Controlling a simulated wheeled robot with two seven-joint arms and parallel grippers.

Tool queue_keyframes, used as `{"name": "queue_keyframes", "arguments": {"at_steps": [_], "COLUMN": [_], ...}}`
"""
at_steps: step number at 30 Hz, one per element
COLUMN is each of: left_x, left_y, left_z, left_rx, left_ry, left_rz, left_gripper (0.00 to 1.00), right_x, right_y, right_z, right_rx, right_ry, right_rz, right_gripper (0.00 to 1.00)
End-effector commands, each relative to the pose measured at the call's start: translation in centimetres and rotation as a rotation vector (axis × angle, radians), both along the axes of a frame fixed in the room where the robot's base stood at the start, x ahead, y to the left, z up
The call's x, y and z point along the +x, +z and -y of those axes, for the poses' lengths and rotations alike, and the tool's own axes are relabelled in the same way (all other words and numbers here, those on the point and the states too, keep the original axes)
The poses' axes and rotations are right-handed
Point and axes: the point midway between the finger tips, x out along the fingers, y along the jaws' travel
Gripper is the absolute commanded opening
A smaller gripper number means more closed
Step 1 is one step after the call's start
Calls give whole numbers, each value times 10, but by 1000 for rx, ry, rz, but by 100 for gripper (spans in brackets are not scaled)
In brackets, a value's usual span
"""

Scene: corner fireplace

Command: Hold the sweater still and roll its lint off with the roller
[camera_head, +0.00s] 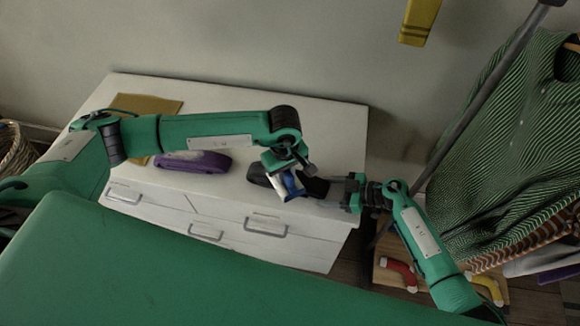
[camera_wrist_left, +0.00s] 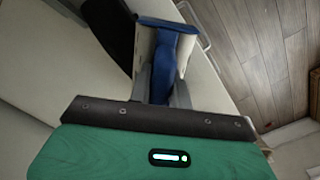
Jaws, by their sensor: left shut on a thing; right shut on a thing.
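A dark folded garment, seemingly the sweater (camera_head: 257,174), lies at the front right of the white dresser top; its dark cloth also shows in the left wrist view (camera_wrist_left: 112,32). My left gripper (camera_head: 287,178) is shut on the blue handle of the lint roller (camera_wrist_left: 165,62), just over the garment. The roller's pale head (camera_wrist_left: 147,40) is beside the dark cloth; I cannot tell whether they touch. My right gripper (camera_head: 338,194) is shut on the right end of the dark garment. My left arm and the roller hide part of it. Lint is too small to make out.
A purple folded garment (camera_head: 190,163) and a mustard cloth (camera_head: 148,103) lie further left on the dresser (camera_head: 330,120). A green striped garment (camera_head: 515,140) hangs at the right near a slanted grey pole (camera_head: 475,105). The dresser's back right is clear.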

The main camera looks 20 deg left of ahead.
Motion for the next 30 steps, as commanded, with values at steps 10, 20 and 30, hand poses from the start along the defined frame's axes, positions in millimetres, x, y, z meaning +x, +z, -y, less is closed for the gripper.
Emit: {"name": "queue_keyframes", "arguments": {"at_steps": [10, 20, 30], "left_x": [15, 45, 66], "left_y": [0, 0, 0], "left_z": [-18, -18, -28], "left_rx": [1, 1, 2], "left_ry": [1, 1, 2], "left_rz": [1, 1, 1], "left_gripper": [0, 0, 0], "right_x": [0, 0, 0], "right_y": [1, 1, 1], "right_z": [0, 0, 0], "right_rx": [2, 2, 2], "right_ry": [0, 0, 0], "right_rz": [1, 1, 1], "right_gripper": [30, 30, 30]}}
